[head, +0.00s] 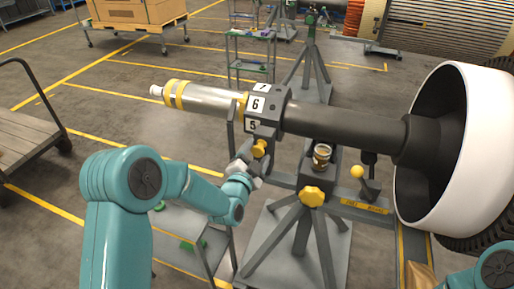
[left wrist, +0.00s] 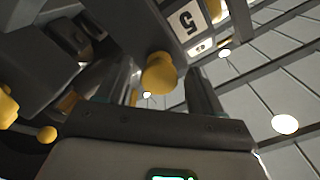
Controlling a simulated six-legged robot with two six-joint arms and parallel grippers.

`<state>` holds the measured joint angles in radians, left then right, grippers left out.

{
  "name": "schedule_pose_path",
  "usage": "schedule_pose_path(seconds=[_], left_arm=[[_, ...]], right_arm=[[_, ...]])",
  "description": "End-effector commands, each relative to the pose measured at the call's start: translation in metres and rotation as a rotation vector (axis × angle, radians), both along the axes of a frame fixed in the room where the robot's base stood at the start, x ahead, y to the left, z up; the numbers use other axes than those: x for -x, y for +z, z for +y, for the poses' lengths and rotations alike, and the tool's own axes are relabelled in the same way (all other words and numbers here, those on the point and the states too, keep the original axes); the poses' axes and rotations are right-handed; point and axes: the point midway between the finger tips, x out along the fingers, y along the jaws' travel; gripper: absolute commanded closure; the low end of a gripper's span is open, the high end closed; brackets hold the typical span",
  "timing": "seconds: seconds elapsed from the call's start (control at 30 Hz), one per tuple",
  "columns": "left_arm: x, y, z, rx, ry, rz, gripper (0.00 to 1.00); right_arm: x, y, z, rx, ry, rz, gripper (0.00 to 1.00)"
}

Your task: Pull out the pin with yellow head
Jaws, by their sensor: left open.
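The pin with a yellow head (head: 260,148) sticks out of the lower part of the dark block on the rotor shaft, just under the label 5. In the left wrist view its rounded yellow head (left wrist: 159,73) shows near the middle, between my two dark fingers. My left gripper (head: 247,160) is open around or just short of the head; whether a finger touches it cannot be told. It also shows in the left wrist view (left wrist: 160,92).
The rotor shaft (head: 345,125) rests on a grey stand, with a large white-rimmed hub (head: 449,145) at right. A yellow knob (head: 312,196) and a yellow ball handle (head: 357,171) are right of the pin. A low grey table (head: 190,235) stands below my left arm.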

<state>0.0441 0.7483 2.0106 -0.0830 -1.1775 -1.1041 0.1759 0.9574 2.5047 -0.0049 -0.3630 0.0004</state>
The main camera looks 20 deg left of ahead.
Motion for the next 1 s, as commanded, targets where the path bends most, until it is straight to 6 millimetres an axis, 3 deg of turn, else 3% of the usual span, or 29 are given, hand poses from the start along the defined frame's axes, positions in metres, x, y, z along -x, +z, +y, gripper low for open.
schedule_pose_path(seconds=[0.13, 0.4, 0.47, 0.6, 0.63, 1.0], left_arm=[[-0.010, 0.000, 0.000, 0.000, 0.000, 0.000, 0.33], [-0.012, -0.001, 0.000, 0.000, 0.000, 0.000, 0.33], [-0.012, -0.001, 0.000, 0.000, 0.000, 0.000, 0.50], [-0.012, -0.001, 0.000, 0.000, 0.000, 0.000, 0.95], [-0.012, -0.001, 0.000, 0.000, 0.000, 0.000, 1.00], [-0.001, -0.004, 0.000, 0.000, 0.001, 0.001, 1.00]], right_arm=[[0.000, 0.003, 0.000, 0.000, 0.000, 0.000, 0.00], [0.000, 0.003, 0.000, 0.000, 0.000, 0.000, 0.00], [0.000, 0.003, 0.000, 0.000, 0.000, 0.000, 0.00], [0.000, 0.003, 0.000, 0.000, 0.000, 0.000, 0.00], [0.000, 0.003, 0.000, 0.000, 0.000, 0.000, 0.00], [0.000, -0.014, 0.000, 0.000, 0.000, 0.000, 0.00]])
